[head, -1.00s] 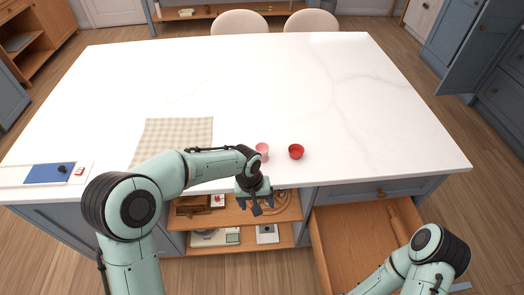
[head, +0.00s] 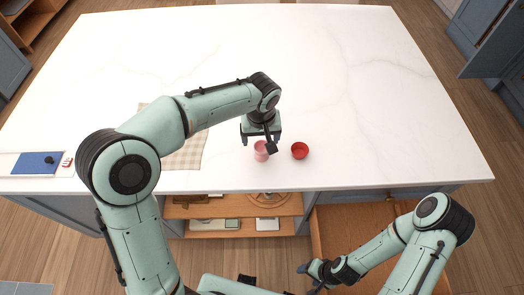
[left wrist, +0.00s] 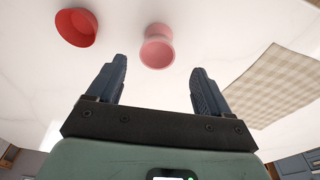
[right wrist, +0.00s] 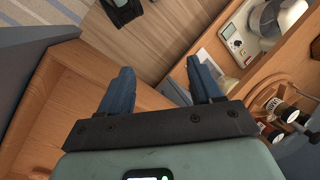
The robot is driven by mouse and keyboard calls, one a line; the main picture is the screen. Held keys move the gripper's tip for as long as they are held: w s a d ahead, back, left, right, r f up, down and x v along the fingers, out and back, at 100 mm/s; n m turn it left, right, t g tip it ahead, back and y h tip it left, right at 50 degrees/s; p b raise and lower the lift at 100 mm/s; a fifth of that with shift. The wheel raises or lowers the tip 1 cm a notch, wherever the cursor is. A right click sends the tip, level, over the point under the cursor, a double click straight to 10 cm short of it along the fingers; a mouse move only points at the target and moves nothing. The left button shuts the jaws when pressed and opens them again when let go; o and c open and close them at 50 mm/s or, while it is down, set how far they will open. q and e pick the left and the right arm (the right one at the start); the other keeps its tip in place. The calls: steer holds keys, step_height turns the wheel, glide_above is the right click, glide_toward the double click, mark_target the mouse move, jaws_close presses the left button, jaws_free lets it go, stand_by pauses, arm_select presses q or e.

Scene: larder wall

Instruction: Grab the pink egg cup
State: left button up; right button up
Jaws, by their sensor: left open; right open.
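The pink egg cup (head: 261,152) stands on the white island top near its front edge. In the left wrist view the egg cup (left wrist: 157,47) is beyond the fingertips, roughly between their lines. My left gripper (head: 258,144) is open, just above and behind the cup in the head view, with a finger partly overlapping it. The left wrist view shows its jaws (left wrist: 158,78) empty. My right gripper (head: 305,277) is low in front of the island by the open drawer. Its jaws (right wrist: 158,80) are open and empty in the right wrist view.
A red bowl (head: 300,151) stands just right of the egg cup. A checked cloth (head: 186,154) lies to the left, partly under my left arm. A tray with a blue panel (head: 14,163) is at far left. An open drawer (head: 335,222) sits below the top. The back is clear.

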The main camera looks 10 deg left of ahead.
mark_target(262, 150)
arm_select(q)
steer(key=f, duration=0.2)
steer(key=shift+w+f, duration=0.35)
steer(key=shift+f, duration=0.05)
steer(key=f, duration=0.5)
steer(key=shift+w, duration=0.3)
steer(key=shift+s, duration=0.1)
steer(key=c, duration=1.2)
